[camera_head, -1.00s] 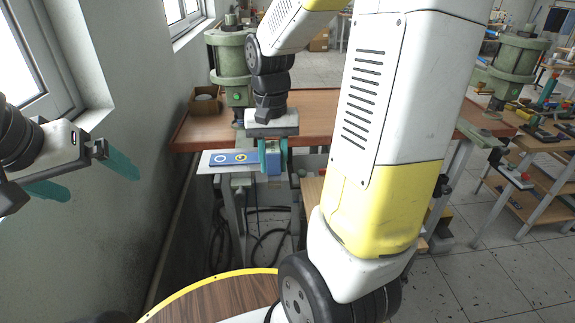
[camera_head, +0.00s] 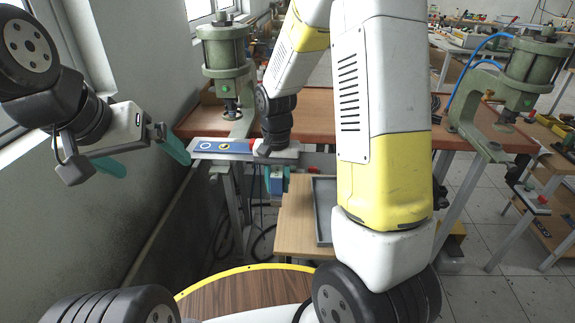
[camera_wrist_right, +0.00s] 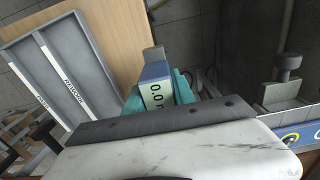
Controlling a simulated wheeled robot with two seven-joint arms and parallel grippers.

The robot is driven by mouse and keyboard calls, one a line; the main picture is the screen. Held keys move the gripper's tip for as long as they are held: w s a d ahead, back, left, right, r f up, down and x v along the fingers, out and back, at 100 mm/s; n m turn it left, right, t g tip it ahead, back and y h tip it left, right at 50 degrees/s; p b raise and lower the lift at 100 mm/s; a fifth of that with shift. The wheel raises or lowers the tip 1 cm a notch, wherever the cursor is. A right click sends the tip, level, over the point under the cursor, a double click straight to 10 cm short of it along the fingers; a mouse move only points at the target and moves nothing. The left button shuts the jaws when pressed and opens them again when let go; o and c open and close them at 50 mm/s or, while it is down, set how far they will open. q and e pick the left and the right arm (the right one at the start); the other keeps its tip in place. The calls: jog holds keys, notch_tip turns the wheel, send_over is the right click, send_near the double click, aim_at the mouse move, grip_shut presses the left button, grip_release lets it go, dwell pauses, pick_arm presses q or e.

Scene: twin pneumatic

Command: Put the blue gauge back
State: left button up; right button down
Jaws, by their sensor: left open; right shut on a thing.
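The blue gauge (camera_head: 277,182) hangs from my right gripper (camera_head: 276,176), below the front edge of the bench. The right wrist view shows the gauge (camera_wrist_right: 156,72) between the teal fingers, with a pale display reading 0.0. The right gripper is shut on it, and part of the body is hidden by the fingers. A pale ledge with a blue strip (camera_head: 210,146) bearing a ring and a tick mark is at the bench's front edge, left of and behind the right gripper. My left gripper (camera_head: 146,158) is open and empty near the wall at left.
A green press (camera_head: 223,50) stands on the brown bench behind the ledge, and another (camera_head: 520,75) stands at right. A grey divided tray (camera_wrist_right: 88,48) with labelled strips lies on a wooden shelf (camera_head: 295,215) below the bench. A round wooden table (camera_head: 240,292) is in front.

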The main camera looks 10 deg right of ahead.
jog(key=w+d, duration=0.4)
jog(key=w, duration=0.1)
jog(key=w+d+f, duration=0.1)
jog(key=w+d, duration=0.1)
jog(key=w, duration=0.1)
jog(key=shift+w, duration=0.1)
jog(key=shift+w+d+f, duration=0.1)
jog(key=shift+d+f, duration=0.05)
jog(key=shift+f, duration=1.6)
jog(key=c, duration=1.1)
grip_release()
jog(key=shift+f, duration=0.15)
jog(key=shift+o, duration=0.3)
